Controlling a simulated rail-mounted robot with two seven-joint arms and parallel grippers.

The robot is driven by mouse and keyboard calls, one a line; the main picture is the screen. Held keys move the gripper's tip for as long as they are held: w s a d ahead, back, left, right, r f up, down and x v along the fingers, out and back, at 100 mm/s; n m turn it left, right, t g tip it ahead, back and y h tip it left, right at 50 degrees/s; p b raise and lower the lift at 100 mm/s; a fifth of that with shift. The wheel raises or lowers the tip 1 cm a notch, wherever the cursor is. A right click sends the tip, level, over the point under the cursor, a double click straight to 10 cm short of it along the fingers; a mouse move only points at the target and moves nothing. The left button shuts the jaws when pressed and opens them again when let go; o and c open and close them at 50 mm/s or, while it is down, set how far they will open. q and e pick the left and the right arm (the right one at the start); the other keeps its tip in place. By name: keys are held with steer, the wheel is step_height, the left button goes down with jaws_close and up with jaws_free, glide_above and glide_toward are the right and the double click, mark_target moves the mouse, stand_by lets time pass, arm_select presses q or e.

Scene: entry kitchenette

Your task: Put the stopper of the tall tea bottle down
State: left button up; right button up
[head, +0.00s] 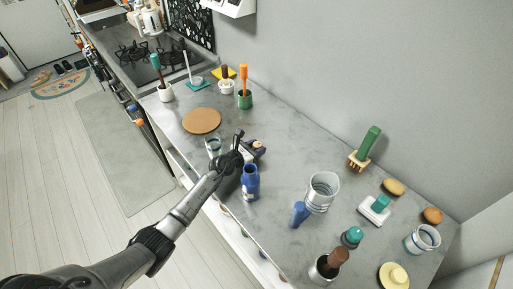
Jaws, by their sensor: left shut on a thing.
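My left gripper (240,146) is over the counter, between a clear glass (213,146) and a dark purple item with a tan knob (258,148). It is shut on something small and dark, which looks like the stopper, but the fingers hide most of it. A blue bottle (250,184), which may be the tall tea bottle, stands upright just in front of the gripper. Its top looks dark and open. I cannot tell whether the gripper or its load touches the counter. My right gripper is out of view.
A round cork mat (201,120) lies on the counter behind the gripper. A blue item (299,214), a metal tin (322,192) and several brushes and sponges stand to the right. Brush holders and the stove (150,52) are farther back. Bare counter lies right of the gripper.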

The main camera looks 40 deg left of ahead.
arm_select(q)
steer(key=shift+f, duration=0.4)
steer(key=o, duration=1)
steer(key=shift+s+f, duration=0.1)
steer(key=shift+f, duration=0.05)
steer(key=shift+r, duration=0.2)
steer(key=shift+s+a+r+p, duration=0.2)
steer(key=shift+s+r+p, duration=0.55)
steer(key=shift+s, duration=0.3)
steer(key=p+v, duration=0.1)
steer(key=v, duration=0.7)
steer(key=shift+s, duration=0.15)
steer(key=shift+s+a+r, duration=0.1)
steer(key=shift+s+r, duration=0.05)
steer(key=shift+s, duration=0.5)
